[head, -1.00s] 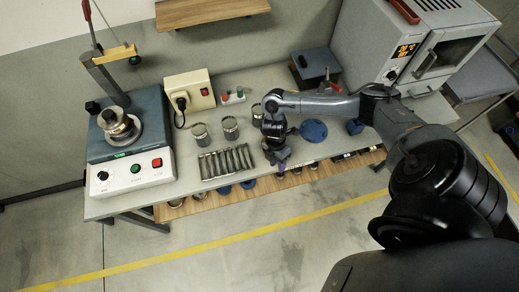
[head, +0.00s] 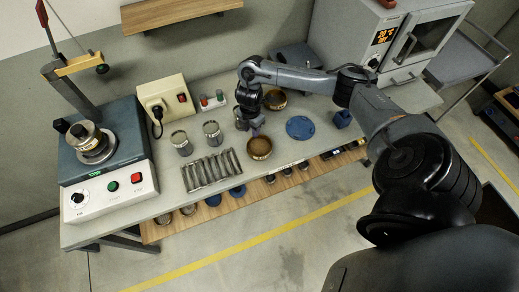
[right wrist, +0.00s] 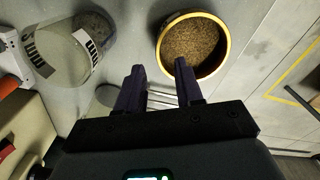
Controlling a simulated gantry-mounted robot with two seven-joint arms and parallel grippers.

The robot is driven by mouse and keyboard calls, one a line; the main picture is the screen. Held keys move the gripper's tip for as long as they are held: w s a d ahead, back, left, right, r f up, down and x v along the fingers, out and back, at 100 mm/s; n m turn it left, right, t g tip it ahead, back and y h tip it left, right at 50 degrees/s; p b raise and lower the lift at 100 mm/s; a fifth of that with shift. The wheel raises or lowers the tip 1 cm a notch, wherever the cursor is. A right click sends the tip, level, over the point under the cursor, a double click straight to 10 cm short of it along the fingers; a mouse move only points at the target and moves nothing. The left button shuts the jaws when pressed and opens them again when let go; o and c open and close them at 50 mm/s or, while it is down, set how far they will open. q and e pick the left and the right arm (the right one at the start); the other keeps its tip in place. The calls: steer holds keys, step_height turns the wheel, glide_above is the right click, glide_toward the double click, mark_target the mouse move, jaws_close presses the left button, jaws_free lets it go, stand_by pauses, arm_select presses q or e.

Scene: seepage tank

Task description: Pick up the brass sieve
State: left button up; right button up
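A round brass-rimmed sieve (head: 259,154) sits on the bench near its front edge, with brown grainy matter inside. A brass-rimmed round vessel shows in the right wrist view (right wrist: 222,62), also with brown grains, beyond and to the right of the fingertips; I cannot tell which of the two head-view vessels it is. A second brass ring-shaped vessel (head: 281,101) stands farther back, close to my arm. My right gripper (head: 256,131) points down just behind the front sieve. In the right wrist view its two dark fingers (right wrist: 160,72) are apart with nothing between them. My left gripper is not in view.
Two glass jars (head: 181,143) and a rack of metal tubes (head: 210,170) stand to the left. A blue disc (head: 300,127) lies to the right. A press machine (head: 105,165) is at far left, an oven (head: 375,40) at back right. A lower wooden shelf (head: 245,205) holds small items.

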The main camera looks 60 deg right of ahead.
mark_target(260, 148)
steer(key=shift+w+a+f, duration=0.1)
steer(key=shift+f, duration=1.15)
steer(key=shift+w+a+f, duration=0.1)
steer(key=shift+f, duration=1.1)
jaws_close()
